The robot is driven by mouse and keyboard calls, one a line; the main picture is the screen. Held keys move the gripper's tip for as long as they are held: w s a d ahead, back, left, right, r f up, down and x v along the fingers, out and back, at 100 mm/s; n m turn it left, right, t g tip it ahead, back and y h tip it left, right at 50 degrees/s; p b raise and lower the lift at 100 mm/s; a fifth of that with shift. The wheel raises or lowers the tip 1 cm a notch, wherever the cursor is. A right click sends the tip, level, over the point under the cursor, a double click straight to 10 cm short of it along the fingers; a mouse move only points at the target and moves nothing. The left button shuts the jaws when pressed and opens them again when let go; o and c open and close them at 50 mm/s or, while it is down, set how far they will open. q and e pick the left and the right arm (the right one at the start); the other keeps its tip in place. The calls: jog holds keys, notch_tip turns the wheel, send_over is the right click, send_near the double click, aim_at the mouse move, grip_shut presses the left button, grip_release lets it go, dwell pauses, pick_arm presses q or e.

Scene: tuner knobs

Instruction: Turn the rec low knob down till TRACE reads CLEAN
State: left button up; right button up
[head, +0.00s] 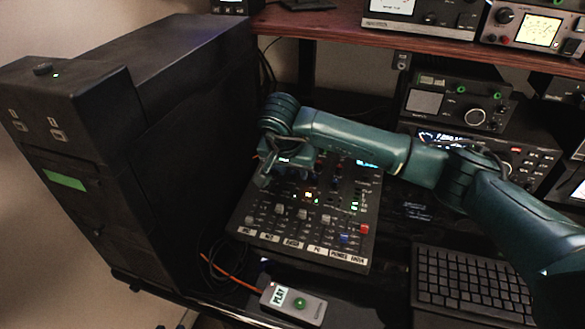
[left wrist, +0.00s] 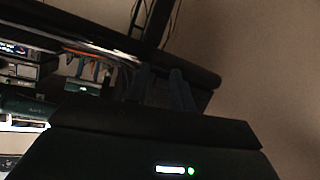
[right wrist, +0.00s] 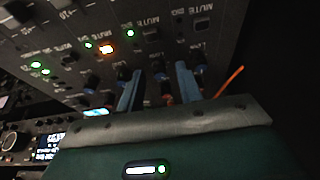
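The dark mixer panel (head: 318,222) carries rows of small knobs, lit buttons and labelled faders, and it also fills the top of the right wrist view (right wrist: 155,15). My right gripper (head: 272,176) is over its far left part. In the right wrist view its two blue fingers (right wrist: 157,72) are apart, with a small dark knob (right wrist: 159,75) between them; I cannot tell whether they touch it. Which knob is rec low is not readable. My left gripper (left wrist: 163,75) shows only in the left wrist view, fingers apart and empty. No TRACE reading is legible.
A black computer tower (head: 150,80) stands close left of the mixer. A PLAY box (head: 295,304) with a green light and an orange cable lies in front. A keyboard (head: 470,280) is at right. Radio gear (head: 455,105) and a wooden shelf (head: 340,25) stand behind.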

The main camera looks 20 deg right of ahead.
pick_arm(q)
jog(key=shift+w+f, duration=0.1)
pick_arm(e)
grip_shut()
jog(key=shift+n, duration=0.4)
jog(key=shift+n+b, duration=0.3)
jog(key=shift+b, duration=0.1)
jog(key=n+y+b, duration=0.1)
jog(key=n, duration=0.2)
jog(key=shift+d+n+y+b, duration=0.1)
jog(key=shift+n+y+b, duration=0.2)
jog(key=shift+n+b, duration=0.1)
jog(key=shift+n+t, duration=0.3)
jog(key=shift+n, duration=0.1)
pick_arm(q)
jog(key=shift+s+a+r+t+b, duration=0.4)
jog(key=shift+a+r+t+b, duration=0.1)
jog(key=shift+a+t, duration=0.2)
pick_arm(e)
jog(key=shift+n+y, duration=0.4)
jog(key=shift+n, duration=0.9)
pick_arm(q)
jog(key=shift+s, duration=0.1)
pick_arm(e)
grip_release()
